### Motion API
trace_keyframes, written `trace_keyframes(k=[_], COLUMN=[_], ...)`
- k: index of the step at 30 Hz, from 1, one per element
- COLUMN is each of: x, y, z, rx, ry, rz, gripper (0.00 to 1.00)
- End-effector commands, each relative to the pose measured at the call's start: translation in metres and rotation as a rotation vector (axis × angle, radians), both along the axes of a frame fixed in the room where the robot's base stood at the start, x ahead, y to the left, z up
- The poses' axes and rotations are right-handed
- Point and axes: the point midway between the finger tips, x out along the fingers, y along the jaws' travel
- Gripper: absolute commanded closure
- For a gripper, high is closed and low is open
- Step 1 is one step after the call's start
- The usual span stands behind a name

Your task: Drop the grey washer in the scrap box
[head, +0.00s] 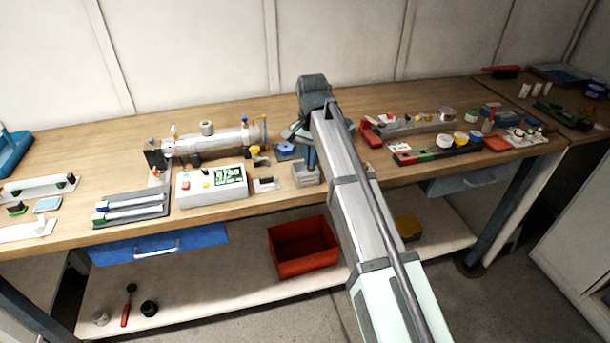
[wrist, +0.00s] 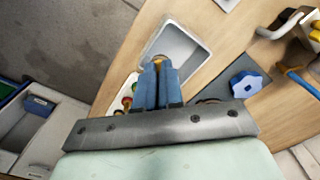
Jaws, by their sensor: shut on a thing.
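My gripper (head: 311,164) reaches down over a small grey open tray (head: 304,178) near the front edge of the bench. In the wrist view, my blue fingers (wrist: 158,66) are together with their tips over the same tray (wrist: 192,52). A small brass-coloured bit (wrist: 159,59) shows at the tips. The fingers hide most of what they hold, so I cannot tell its shape or whether it is the grey washer. A red open box (head: 303,247) stands on the lower shelf, below and in front of the gripper. No label shows on it.
A blue knob (wrist: 246,84) on a dark plate is close beside the gripper. A white control box (head: 212,185) stands left of the tray. A red clamp (head: 370,134) and several small parts fill the bench to the right. A yellow box (head: 408,227) is on the shelf, partly behind my arm.

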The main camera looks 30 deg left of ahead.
Motion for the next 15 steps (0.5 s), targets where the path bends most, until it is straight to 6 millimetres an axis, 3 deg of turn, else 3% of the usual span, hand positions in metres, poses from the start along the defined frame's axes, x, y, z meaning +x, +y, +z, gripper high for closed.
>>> trace_keyframes(k=[4,6,13,15], x=[0.0000,0.0000,0.0000,0.0000], y=[0.0001,0.0001,0.0000,0.0000], z=[0.0002,0.0003,0.0004,0.0004], rx=[0.000,0.000,0.000,0.000], ry=[0.000,0.000,0.000,0.000], rz=[0.000,0.000,0.000,0.000], gripper=[1.00,0.86,0.64,0.63])
